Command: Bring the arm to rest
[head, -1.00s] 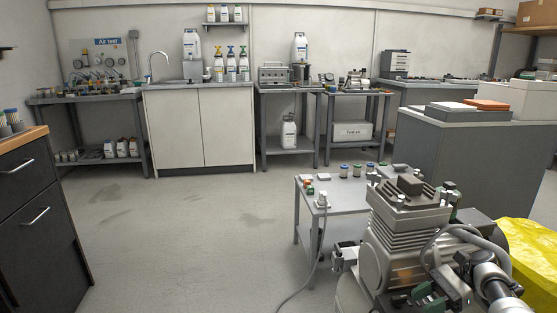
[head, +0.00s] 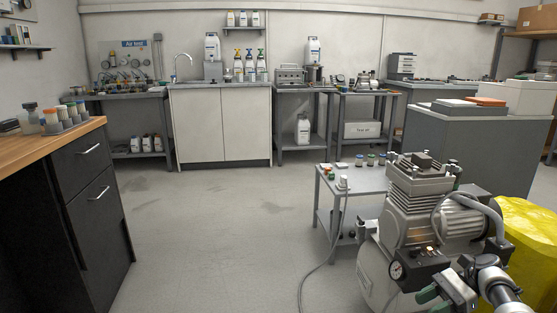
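My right arm comes in at the bottom right corner. Its gripper (head: 445,277) has two green-tipped fingers that stand apart, and I see nothing between them. It is in front of the compressor (head: 412,221), overlapping its lower right part in the view; I cannot tell whether they touch. The compressor is grey with a finned head, a hose and a black box with a round gauge (head: 397,270). My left gripper is not in view.
A small grey table (head: 352,181) with jars stands behind the compressor, a cable hanging from it to the floor. A yellow bin (head: 528,250) is at the right. A dark drawer cabinet (head: 92,205) is at the left. The middle floor (head: 215,240) is clear.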

